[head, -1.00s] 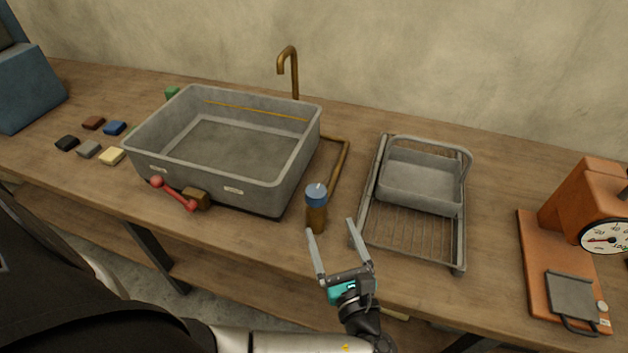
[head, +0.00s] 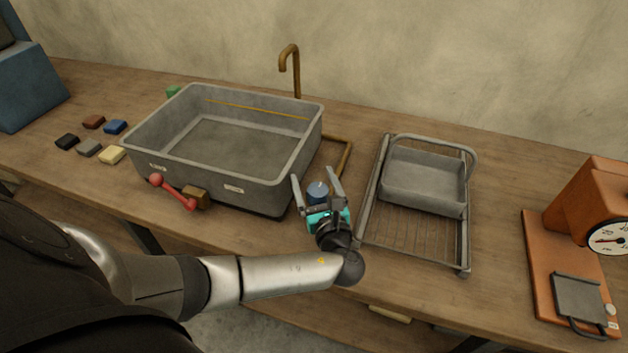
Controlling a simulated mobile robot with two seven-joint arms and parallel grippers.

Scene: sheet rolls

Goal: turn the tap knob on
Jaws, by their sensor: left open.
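The tap knob (head: 318,188) is a blue cap with a pale mark on top, on a brass post at the sink's front right corner. My left gripper (head: 315,177) is open, with one finger on each side of the blue knob. I cannot tell whether the fingers touch it. The gripper body hides most of the brass post. The brass spout (head: 291,70) rises behind the grey sink (head: 313,142), and no water shows from it. My right gripper is not in view.
A red lever (head: 174,192) on a brown block sits at the sink's front. A wire rack (head: 375,205) with a grey basket (head: 425,178) stands close right of the gripper. An orange scale (head: 545,265) is far right. Several small coloured blocks (head: 112,155) lie left.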

